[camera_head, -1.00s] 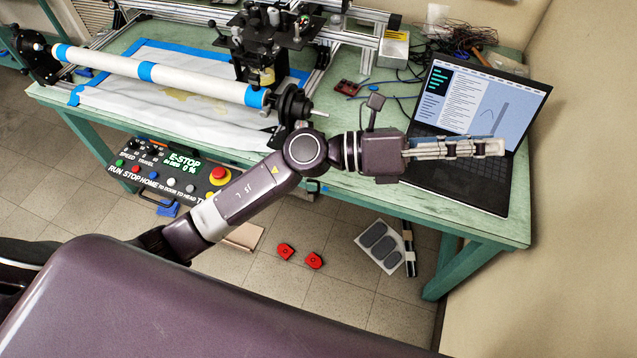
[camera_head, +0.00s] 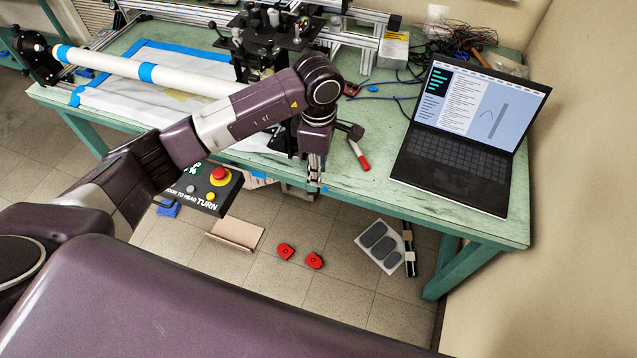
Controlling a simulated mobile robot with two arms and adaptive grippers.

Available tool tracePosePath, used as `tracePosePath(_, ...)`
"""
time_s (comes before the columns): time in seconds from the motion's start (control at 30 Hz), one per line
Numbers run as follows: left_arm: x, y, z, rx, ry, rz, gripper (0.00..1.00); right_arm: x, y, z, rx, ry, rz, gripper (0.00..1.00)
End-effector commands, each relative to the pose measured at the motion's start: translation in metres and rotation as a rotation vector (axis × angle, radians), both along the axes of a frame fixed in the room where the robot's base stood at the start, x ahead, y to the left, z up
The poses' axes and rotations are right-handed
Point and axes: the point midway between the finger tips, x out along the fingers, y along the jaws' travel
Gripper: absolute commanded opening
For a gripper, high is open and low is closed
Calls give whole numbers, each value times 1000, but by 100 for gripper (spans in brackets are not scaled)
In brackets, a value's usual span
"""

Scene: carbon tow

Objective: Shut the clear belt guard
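I cannot make out a clear belt guard in the head view. The winding machine carries a long white tube (camera_head: 105,63) with blue tape bands. A black chuck (camera_head: 38,56) is at its left end; its right end is hidden behind my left arm. My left gripper (camera_head: 314,184) points down at the table's front edge, just right of the tube's hidden end. Its fingers look close together, seen nearly edge-on, so I cannot tell whether they are open or shut. I see nothing held in them. My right gripper is not in view.
An open laptop (camera_head: 455,160) stands on the green table (camera_head: 370,196) at right. A red-handled tool (camera_head: 359,155) lies beside my wrist. A control box with a red button (camera_head: 219,174) is below the table's front edge, partly covered by my arm.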

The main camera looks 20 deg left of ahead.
Motion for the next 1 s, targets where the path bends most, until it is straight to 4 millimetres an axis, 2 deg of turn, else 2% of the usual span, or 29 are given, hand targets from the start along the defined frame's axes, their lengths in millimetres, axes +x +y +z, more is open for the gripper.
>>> tracePosePath(0.2, -2, -1, -35, -3, 6, 1, 23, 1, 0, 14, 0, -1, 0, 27)
tracePosePath(0.4, -1, -1, -58, -4, 3, 1, 23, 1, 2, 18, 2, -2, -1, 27)
tracePosePath(0.73, 0, -1, -64, -4, 1, 0, 23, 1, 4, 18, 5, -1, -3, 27)
tracePosePath(0.93, 0, -1, -63, -5, 1, 0, 2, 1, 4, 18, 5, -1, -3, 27)
tracePosePath(1.0, 0, -1, -63, -5, 1, 0, 0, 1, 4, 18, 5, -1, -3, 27)
